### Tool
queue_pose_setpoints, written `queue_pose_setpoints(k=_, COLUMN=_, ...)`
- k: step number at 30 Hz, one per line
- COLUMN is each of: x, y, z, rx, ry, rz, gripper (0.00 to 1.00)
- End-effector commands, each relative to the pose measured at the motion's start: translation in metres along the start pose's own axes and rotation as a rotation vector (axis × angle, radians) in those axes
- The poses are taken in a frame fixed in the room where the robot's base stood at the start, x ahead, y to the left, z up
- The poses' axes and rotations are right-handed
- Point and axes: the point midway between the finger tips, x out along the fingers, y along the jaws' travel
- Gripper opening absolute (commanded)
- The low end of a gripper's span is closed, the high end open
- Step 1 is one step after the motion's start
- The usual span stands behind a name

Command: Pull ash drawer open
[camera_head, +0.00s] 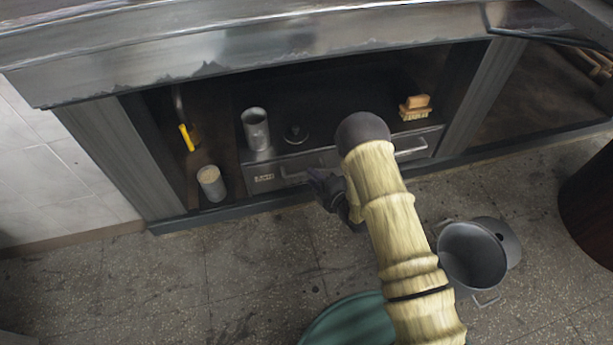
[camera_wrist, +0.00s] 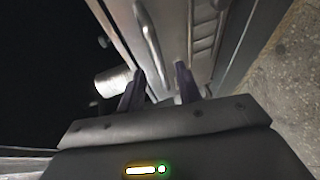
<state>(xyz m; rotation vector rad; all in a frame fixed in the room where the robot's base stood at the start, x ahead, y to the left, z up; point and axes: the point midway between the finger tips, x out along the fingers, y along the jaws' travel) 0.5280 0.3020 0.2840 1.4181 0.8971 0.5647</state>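The ash drawer's grey metal front (camera_head: 264,179) runs along the bottom of the grill bay, with a small label at its left end. A bar handle (camera_head: 293,174) is on its left part; another bar (camera_head: 411,151) shows further right, beyond my arm. My gripper (camera_head: 317,179) is at the right end of the left handle. In the wrist view, my gripper's (camera_wrist: 160,72) two dark fingers are apart, with the drawer front (camera_wrist: 172,25) ahead. The handle (camera_wrist: 150,40) runs toward the gap between the fingertips. I cannot tell whether they touch it. The drawer looks shut.
A metal cylinder (camera_head: 255,128) and a wooden brush (camera_head: 415,107) stand above the drawer. A can (camera_head: 211,184) and a yellow-handled tool (camera_head: 186,138) are at left. A metal bucket (camera_head: 472,256) and a green round object (camera_head: 350,322) are on the floor.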

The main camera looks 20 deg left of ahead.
Motion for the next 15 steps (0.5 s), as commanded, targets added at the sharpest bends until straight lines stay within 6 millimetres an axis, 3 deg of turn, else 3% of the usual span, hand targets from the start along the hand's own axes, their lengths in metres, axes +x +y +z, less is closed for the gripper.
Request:
queue_pose_setpoints(k=6, x=0.034, y=-0.002, z=0.000, rx=0.000, ry=0.002, rz=0.002, gripper=0.34)
queue_pose_setpoints(k=15, x=0.044, y=0.000, z=0.000, rx=0.000, ry=0.000, rz=0.000, gripper=0.34)
